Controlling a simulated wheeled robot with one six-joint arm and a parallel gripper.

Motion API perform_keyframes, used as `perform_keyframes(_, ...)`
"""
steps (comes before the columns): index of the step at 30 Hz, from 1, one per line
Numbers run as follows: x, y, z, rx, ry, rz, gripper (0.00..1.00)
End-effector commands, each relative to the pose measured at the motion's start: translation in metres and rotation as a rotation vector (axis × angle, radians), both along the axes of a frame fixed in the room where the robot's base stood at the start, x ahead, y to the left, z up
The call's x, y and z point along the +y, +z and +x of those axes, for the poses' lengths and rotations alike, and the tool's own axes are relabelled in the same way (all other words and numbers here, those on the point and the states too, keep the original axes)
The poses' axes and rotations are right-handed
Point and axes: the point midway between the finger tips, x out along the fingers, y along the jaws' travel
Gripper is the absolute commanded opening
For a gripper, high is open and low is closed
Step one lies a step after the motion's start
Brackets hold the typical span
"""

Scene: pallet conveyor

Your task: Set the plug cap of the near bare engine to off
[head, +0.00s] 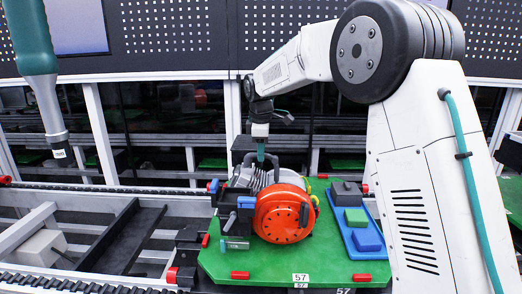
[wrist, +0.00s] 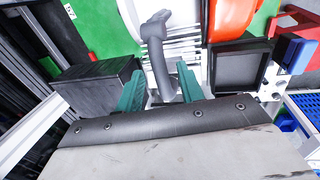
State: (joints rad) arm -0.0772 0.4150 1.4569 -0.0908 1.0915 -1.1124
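The engine (head: 252,190) with a round orange cover (head: 285,213) sits on a green pallet (head: 335,262); in the wrist view the orange cover (wrist: 231,18) is at the top. A grey, bent plug cap (wrist: 157,52) with a thick stem stands at the engine's pale fins in the wrist view. My gripper (wrist: 161,72) has its two teal fingers on either side of the stem, with narrow gaps visible. In the head view my gripper (head: 261,158) points down at the top of the engine. The cap cannot be made out there.
A blue tray (head: 362,240) with grey, green and blue blocks lies right of the engine. Black boxes (wrist: 96,88) and (wrist: 238,66) flank my fingers closely. A green-handled hanging tool (head: 36,45) is at upper left.

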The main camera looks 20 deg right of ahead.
Motion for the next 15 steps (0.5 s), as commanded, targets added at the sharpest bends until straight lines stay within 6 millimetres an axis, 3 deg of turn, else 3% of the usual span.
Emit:
perform_keyframes(7,-0.0004,-0.0014,0.0000,0.000,-0.001,0.000,0.38)
perform_keyframes(11,-0.0004,-0.0013,0.0000,0.000,-0.001,0.000,0.05)
perform_keyframes(12,-0.0005,-0.0012,0.0001,0.000,-0.001,0.000,0.00)
perform_keyframes(15,-0.0004,-0.0011,0.0001,0.000,-0.001,0.000,0.00)
